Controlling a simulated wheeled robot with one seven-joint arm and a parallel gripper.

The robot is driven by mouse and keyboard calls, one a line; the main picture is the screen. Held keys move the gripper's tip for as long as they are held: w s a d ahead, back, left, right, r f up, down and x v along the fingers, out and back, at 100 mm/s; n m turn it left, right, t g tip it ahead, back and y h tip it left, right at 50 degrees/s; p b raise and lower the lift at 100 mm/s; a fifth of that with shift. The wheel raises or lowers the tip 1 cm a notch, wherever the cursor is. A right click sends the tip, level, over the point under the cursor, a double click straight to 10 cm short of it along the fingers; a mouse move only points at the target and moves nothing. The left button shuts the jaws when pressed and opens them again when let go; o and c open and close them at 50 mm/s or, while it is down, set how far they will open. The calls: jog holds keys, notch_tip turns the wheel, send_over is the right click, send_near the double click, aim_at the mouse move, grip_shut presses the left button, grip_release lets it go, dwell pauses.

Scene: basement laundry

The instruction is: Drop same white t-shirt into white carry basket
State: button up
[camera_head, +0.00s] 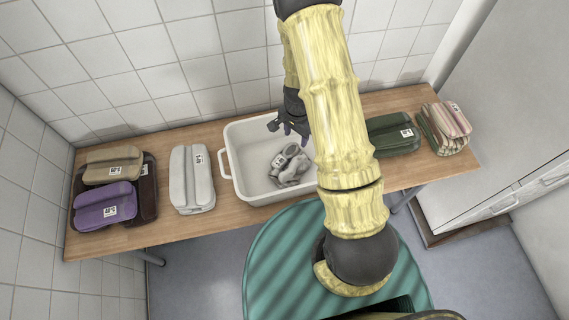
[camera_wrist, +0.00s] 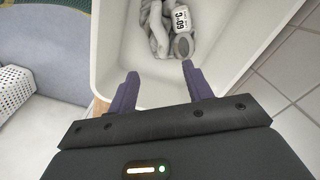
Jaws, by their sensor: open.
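The white basket (camera_head: 240,185), a smooth open tub with a handle at its left end, stands on the wooden table. In it lies a crumpled light-grey cloth bundle (camera_head: 290,167) with a white tag; the wrist view shows the bundle (camera_wrist: 158,28) with a "60°C" label. I cannot tell whether it is the white t-shirt. A folded off-white cloth (camera_head: 191,180) with a tag lies on the table left of the basket. My gripper (camera_head: 289,128) is open and empty over the basket, apart from the bundle. Its fingers (camera_wrist: 160,80) are spread in the wrist view.
Folded purple (camera_head: 105,205) and tan (camera_head: 112,172) cloths lie at the table's left. A green folded cloth (camera_head: 392,137) and a striped stack (camera_head: 445,128) lie at the right. A tiled wall stands behind. A white perforated container (camera_wrist: 18,95) shows in the wrist view.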

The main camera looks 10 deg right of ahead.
notch_tip(320, 180, up, 12)
jog(key=b, duration=0.1)
jog(key=shift+f+b, duration=0.25)
jog(key=shift+b, duration=0.1)
jog(key=shift+w+d, duration=0.1)
jog(key=shift+w, duration=0.1)
dwell(0.3)
jog(key=shift+s+d, duration=0.15)
jog(key=s+a+r+n+t+b, duration=0.1)
jog(key=s+r+n+t+b, duration=0.1)
jog(key=s+r+n, duration=0.4)
jog(key=s+n+b, duration=0.1)
jog(key=s+n, duration=0.3)
jog(key=s, duration=0.2)
jog(key=shift+s+r+n+t, duration=0.2)
jog(key=shift+s+n+t, duration=0.1)
jog(key=shift+n, duration=0.1)
jog(key=shift+w+a, duration=0.1)
jog(key=shift+w, duration=0.05)
dwell(0.6)
